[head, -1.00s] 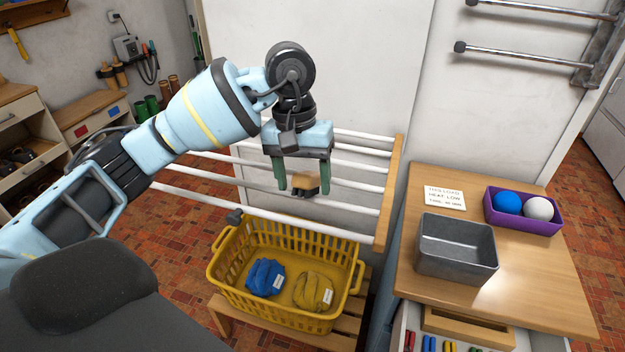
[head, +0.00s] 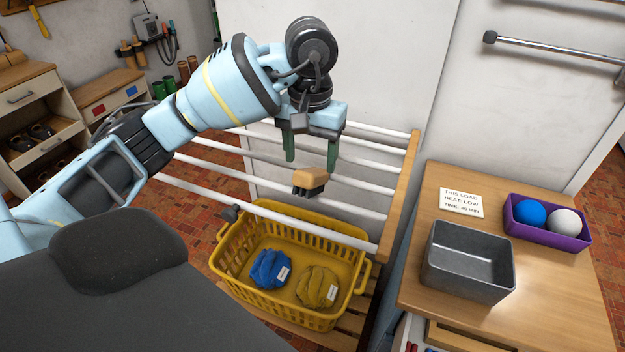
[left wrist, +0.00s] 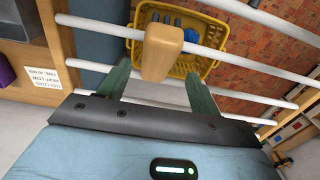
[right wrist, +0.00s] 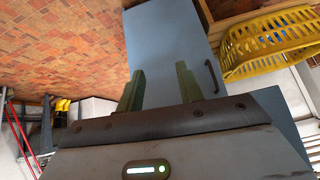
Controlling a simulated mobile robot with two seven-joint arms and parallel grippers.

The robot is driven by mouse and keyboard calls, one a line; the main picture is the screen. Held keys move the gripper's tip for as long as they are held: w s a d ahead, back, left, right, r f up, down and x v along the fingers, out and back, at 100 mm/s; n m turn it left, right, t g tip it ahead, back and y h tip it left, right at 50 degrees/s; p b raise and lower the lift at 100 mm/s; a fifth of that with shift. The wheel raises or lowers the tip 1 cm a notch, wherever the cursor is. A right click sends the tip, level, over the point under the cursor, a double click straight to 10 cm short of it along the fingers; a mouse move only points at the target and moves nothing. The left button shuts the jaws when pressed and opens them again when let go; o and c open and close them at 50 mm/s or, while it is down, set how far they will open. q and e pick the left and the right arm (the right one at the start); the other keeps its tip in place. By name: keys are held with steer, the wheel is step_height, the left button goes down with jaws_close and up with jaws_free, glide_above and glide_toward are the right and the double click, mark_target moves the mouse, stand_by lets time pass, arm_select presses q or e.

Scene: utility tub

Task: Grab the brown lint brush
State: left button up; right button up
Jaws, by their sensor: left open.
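The brown lint brush (head: 310,178) is a small wooden block with dark bristles underneath, in front of the white bars in the head view. My left gripper (head: 312,163) is open and points down, with the brush just below its fingertips. In the left wrist view the brush (left wrist: 161,52) shows end-on between and beyond the open fingers (left wrist: 157,72), with gaps at both sides. I cannot tell what the brush rests on. My right gripper (right wrist: 160,74) shows only in its own wrist view, open and empty, away from the brush.
A drying rack with white bars and a wooden end post (head: 399,200) stands around the brush. A yellow basket (head: 238,263) with blue and yellow cloths is below. At right, a wooden counter (head: 420,287) holds a grey metal bin (head: 455,276) and a purple box (head: 573,242) with two balls.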

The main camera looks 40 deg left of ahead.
mark_target(311, 170)
arm_select(q)
steer(key=shift+s+d+f, duration=0.15)
steer(key=shift+f, duration=0.25)
step_height(311, 170, down, 3)
steer(key=shift+s+d+f+p, duration=0.1)
steer(key=shift+d+p, duration=0.05)
steer(key=shift+p, duration=0.2)
steer(key=shift+f, duration=0.45)
arm_select(e)
steer(key=shift+w+r, duration=0.8)
steer(key=shift+w, duration=0.15)
arm_select(q)
steer(key=c, duration=1.1)
arm_select(e)
steer(key=shift+s+f, duration=0.25)
steer(key=shift+s, duration=0.3)
